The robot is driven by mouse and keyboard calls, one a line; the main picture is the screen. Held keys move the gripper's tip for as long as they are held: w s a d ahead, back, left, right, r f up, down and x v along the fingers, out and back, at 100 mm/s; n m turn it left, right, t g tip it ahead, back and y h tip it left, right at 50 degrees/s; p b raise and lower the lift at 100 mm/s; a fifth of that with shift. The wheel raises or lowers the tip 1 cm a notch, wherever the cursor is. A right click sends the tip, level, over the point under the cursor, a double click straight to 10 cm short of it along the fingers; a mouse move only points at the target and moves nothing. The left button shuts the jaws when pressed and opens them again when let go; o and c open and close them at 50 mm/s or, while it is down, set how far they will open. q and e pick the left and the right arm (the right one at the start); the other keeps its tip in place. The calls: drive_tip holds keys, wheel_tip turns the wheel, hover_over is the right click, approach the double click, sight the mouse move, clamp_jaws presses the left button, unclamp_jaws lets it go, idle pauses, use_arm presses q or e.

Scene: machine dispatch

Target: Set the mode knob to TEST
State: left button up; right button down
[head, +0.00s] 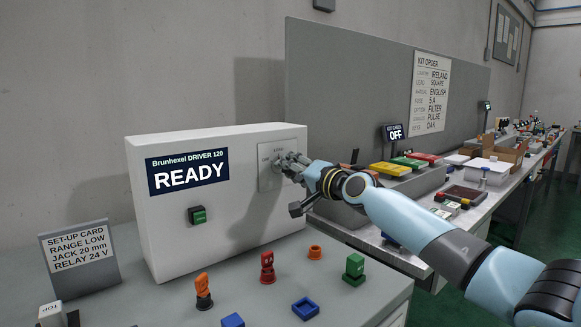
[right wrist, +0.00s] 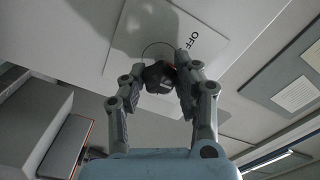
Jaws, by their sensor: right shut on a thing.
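The machine (head: 160,240) is a white box with a dark screen (head: 188,171) that reads "Brunhexel DRIVER 120 READY". A pale knob plate (head: 265,180) is on the right part of its front. My right gripper (head: 284,163) is at this plate and covers most of the knob in the head view. In the right wrist view, its fingers (right wrist: 168,80) are shut on the dark mode knob (right wrist: 157,74), with the plate (right wrist: 213,30) behind. The word "OFF" shows on the plate beside the fingers. The knob's pointer and setting cannot be read. My left gripper is not in view.
A green button (head: 198,215) is below the screen. A set-up card (head: 80,257) stands at the left. Red, orange, green and blue parts, including a red one (head: 267,267), are on the table in front. A second bench (head: 470,215) with boxes runs along the right.

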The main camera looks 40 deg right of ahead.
drive_tip(key=m+p, duration=0.1)
drive_tip(key=m, duration=0.5)
drive_tip(key=shift+p, duration=0.35)
drive_tip(key=m+p, duration=0.1)
drive_tip(key=m, duration=0.5)
drive_tip(key=shift+m, duration=0.3)
drive_tip(key=c, duration=0.9)
unclamp_jaws()
drive_tip(key=shift+c, duration=0.2)
drive_tip(key=s, duration=0.7)
drive_tip(key=shift+s+d, duration=0.25)
drive_tip(key=shift+d, duration=0.05)
